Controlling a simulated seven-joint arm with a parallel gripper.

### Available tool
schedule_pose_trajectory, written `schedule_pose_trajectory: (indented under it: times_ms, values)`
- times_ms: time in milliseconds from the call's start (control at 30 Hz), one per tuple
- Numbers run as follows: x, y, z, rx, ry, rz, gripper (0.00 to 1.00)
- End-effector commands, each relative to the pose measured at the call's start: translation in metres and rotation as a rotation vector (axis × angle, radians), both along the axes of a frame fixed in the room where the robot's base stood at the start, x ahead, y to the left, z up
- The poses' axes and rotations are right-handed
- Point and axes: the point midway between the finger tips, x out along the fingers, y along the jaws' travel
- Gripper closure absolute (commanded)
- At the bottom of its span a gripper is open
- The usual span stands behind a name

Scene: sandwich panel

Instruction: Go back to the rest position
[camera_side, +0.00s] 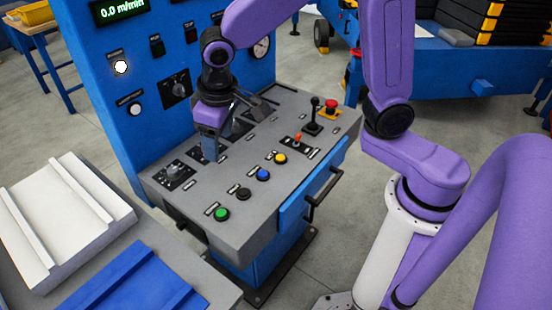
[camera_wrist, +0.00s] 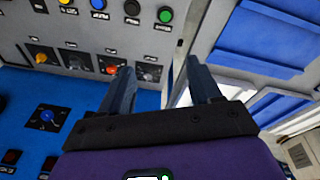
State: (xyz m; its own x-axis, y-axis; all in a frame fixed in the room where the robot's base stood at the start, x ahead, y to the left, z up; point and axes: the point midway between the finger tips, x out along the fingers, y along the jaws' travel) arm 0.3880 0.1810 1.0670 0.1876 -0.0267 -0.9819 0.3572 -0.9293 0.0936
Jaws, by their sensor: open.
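My gripper (camera_side: 212,158) hangs over the left half of the grey console top (camera_side: 315,155) in the side view, pointing down. In the wrist view my gripper (camera_wrist: 160,68) has its two fingers spread apart with nothing between them. A grey rotary knob (camera_side: 174,173) is on the console just left of the fingers; it also shows in the wrist view (camera_wrist: 149,72), near one fingertip. Whether a fingertip touches the console surface cannot be told. My arm reaches over the console from the right.
Green (camera_side: 222,214), black (camera_side: 243,194), blue (camera_side: 263,174) and yellow (camera_side: 280,158) buttons line the console front. A joystick (camera_side: 314,112) and a red emergency button (camera_side: 331,105) stand at its right. A blue upright panel (camera_side: 135,75) rises behind. White (camera_side: 65,215) and blue (camera_side: 135,280) panels lie left.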

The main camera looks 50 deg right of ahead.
Motion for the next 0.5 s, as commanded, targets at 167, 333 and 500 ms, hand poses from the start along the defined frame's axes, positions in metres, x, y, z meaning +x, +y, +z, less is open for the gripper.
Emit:
schedule_pose_trajectory:
  times_ms: [167,333,500]
  values:
    - [-0.048,-0.024,0.007,-0.006,0.036,0.153,0.37]
    - [-0.095,-0.049,0.01,-0.012,0.071,0.302,0.37]
    - [-0.142,-0.076,0.01,-0.016,0.106,0.451,0.37]
